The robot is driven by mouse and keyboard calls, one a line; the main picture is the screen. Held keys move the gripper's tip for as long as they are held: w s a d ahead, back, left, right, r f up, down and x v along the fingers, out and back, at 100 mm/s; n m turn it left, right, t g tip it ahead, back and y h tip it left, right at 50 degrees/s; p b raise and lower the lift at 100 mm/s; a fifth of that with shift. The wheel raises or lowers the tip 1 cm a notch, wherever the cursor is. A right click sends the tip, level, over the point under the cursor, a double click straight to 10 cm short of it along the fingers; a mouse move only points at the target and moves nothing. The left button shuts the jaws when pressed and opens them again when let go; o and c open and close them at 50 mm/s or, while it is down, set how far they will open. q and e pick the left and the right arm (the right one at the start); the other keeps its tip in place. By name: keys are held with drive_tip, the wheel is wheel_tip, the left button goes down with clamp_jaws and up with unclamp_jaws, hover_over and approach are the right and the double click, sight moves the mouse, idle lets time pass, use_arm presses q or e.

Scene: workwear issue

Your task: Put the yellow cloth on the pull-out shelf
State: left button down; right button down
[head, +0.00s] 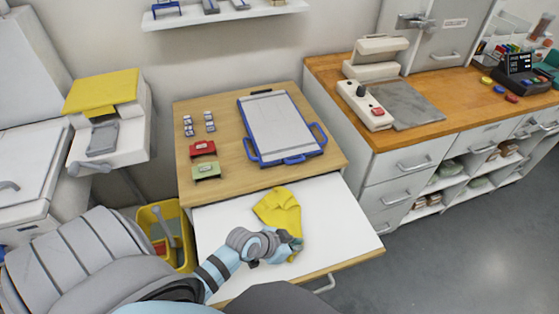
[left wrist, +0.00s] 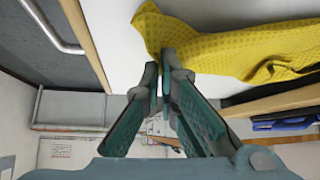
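The yellow cloth (head: 279,212) lies rumpled on the white pull-out shelf (head: 338,222), which extends from under the wooden worktop. My left gripper (head: 294,243) is low over the shelf, at the cloth's near right edge. In the left wrist view the gripper's fingers (left wrist: 160,68) are nearly together, and a corner of the cloth (left wrist: 225,48) runs to their tips, so they look shut on it. The fingers partly hide that corner. My right gripper is not in view.
On the worktop (head: 225,118) are a blue-framed board (head: 282,128), a red item (head: 203,149) and a green item (head: 207,171). A yellow bin (head: 187,260) stands left of the shelf. The shelf is bare right of the cloth. A wooden counter (head: 440,125) stands at the right.

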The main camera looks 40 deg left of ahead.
use_arm(q)
drive_tip(key=shift+s+d+f, duration=0.25)
drive_tip(key=shift+d+f, duration=0.2)
drive_tip(key=shift+s+d+f, duration=0.2)
drive_tip(key=shift+d+f, duration=0.25)
drive_tip(key=c, duration=1.4)
unclamp_jaws()
drive_tip(key=shift+r, duration=0.1)
